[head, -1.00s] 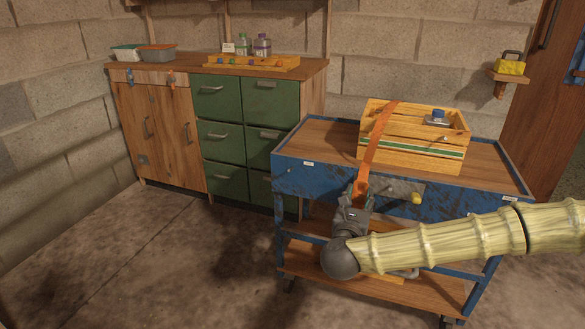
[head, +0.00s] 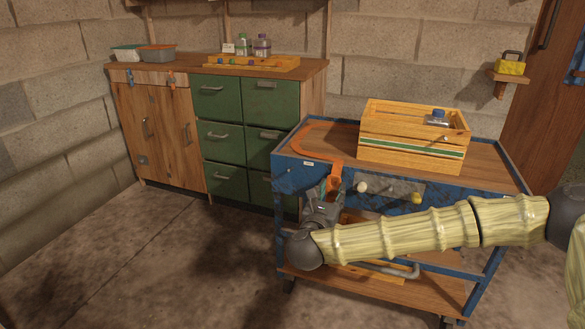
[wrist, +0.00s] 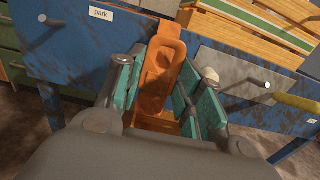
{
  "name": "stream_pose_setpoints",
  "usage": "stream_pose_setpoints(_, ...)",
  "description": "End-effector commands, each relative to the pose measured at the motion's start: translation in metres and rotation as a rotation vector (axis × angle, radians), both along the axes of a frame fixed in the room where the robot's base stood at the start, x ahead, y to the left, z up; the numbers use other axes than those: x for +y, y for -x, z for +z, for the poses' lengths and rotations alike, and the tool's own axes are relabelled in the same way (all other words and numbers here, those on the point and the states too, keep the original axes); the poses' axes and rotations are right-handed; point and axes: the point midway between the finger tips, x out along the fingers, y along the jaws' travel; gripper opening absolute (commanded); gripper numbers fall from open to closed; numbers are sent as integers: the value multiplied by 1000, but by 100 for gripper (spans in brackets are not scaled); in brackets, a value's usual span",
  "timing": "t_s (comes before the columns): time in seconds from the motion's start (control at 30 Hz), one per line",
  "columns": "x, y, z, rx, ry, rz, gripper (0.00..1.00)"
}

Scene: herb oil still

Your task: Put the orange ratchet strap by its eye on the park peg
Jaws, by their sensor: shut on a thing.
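The orange ratchet strap (head: 322,130) lies in a curve over the left part of the blue cart's top, left of the slatted crate, and hangs down over the front edge. My gripper (head: 332,190) is shut on the strap's lower orange end, in front of the cart's front panel. In the wrist view, this orange end (wrist: 165,65) stands between the teal finger pads; I cannot clearly make out its eye. The park peg (wrist: 43,20) is a grey peg on the blue panel beside the "park" label (wrist: 101,13), up and left of my gripper. The strap is off this peg.
The wooden crate (head: 412,150) stands on the cart top (head: 485,178). Right of my gripper, a grey plate (head: 388,190) carries a pale-tipped peg (head: 361,187) and a yellow handle (head: 416,197). A green drawer cabinet (head: 222,141) stands behind left. Floor left of the cart is clear.

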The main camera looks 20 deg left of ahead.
Motion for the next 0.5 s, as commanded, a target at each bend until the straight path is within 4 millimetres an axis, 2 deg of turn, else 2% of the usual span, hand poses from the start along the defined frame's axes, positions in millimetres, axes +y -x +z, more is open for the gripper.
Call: stream_pose_setpoints(0.5, 40, 0, 0, 0, 0, 1, 14)
